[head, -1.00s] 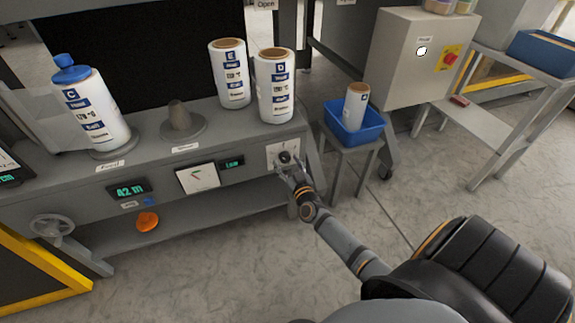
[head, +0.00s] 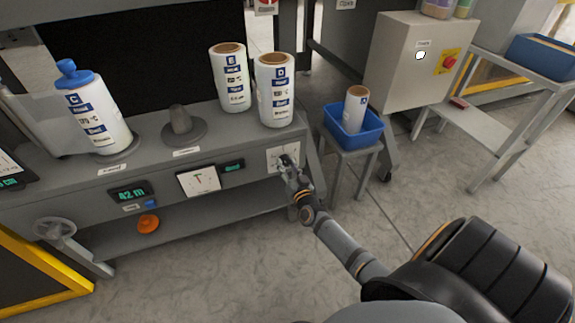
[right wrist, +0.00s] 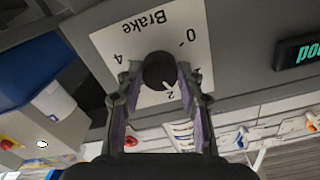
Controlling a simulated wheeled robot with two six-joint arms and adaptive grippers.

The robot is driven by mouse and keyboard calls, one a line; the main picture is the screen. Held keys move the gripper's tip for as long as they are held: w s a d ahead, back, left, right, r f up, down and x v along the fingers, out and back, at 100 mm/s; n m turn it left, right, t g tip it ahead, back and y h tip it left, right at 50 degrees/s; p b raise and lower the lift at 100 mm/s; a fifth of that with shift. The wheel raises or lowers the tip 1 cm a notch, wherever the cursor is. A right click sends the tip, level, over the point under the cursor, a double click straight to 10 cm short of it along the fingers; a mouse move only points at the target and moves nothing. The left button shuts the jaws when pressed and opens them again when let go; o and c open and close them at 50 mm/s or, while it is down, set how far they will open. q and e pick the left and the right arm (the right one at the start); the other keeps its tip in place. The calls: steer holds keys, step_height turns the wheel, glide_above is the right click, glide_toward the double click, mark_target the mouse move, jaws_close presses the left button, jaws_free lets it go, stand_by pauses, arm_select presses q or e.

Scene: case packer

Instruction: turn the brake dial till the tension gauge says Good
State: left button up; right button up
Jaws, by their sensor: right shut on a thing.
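The brake dial (right wrist: 158,70) is a round black knob on a white plate (right wrist: 110,45) marked Brake, with 0, 2 and 4. My right gripper (right wrist: 160,80) is shut on the dial, one finger on each side. The dial's white pointer line is near the 2. In the head view my right gripper (head: 285,163) covers most of the dial. The tension gauge (head: 199,181) has a needle standing near upright. Its small display (head: 231,166) shows green text; in the right wrist view the display (right wrist: 310,52) is upside down and partly cut off, ending in "ood". My left gripper is not in view.
Film rolls (head: 229,78) and (head: 275,90) stand on the bench above the dial. A blue bin (head: 357,133) holding a roll sits on a stool to the right. A 42 m display (head: 129,191) and an orange knob (head: 148,224) are to the left.

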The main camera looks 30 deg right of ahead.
steer(key=shift+m, duration=0.6)
steer(key=o, duration=1.2)
steer(key=shift+c, duration=0.2)
steer(key=v, duration=1.2)
steer(key=shift+f, duration=0.1)
